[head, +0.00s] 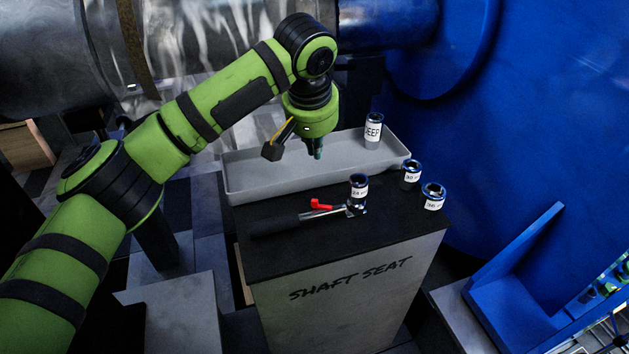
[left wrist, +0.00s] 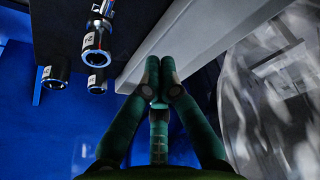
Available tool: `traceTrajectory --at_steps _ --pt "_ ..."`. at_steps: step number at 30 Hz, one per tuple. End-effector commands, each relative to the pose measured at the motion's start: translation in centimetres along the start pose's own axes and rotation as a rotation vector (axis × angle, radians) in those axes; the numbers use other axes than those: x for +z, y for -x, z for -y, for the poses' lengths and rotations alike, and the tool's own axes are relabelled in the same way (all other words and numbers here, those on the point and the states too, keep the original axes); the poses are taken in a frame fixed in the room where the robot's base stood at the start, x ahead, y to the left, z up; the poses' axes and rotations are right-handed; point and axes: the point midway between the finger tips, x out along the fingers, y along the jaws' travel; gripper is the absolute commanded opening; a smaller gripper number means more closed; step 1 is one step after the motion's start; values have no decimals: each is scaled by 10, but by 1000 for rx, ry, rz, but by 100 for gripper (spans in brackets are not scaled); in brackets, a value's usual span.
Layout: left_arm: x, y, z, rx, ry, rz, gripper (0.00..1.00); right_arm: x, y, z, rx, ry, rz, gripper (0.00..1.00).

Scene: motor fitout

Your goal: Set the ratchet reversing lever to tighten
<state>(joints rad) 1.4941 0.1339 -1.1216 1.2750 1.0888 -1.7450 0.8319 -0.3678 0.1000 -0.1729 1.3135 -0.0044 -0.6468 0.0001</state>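The ratchet lies on the black top of the stand in the head view, with a black handle (head: 273,225) to the left. Its red reversing lever (head: 320,205) sits near the ratchet head. A labelled socket (head: 358,190) stands upright at the head end. Which way the lever is set cannot be told. My left gripper (head: 318,152) points down over the grey tray, behind and above the ratchet, apart from it. In the left wrist view its dark green fingers (left wrist: 160,80) are drawn together with nothing visible between them. My right gripper is not in view.
The grey tray (head: 240,188) runs along the back of the stand, with a DEEP socket (head: 373,131) at its right end. Two sockets (head: 411,174) (head: 433,196) stand at the stand's right edge. A blue bracket (head: 510,270) is at right; a metal shaft (head: 220,45) lies behind.

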Motion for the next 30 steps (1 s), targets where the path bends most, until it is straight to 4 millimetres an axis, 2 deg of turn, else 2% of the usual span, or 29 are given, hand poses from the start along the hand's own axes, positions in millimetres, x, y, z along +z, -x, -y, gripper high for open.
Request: traceTrajectory --at_steps 5,19,30 --pt "1 -14 0 -1 1 2 0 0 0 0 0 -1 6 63" --pt "1 -104 0 -2 0 3 0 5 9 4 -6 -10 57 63" --pt "31 -90 0 0 -3 -1 0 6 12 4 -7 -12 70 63"
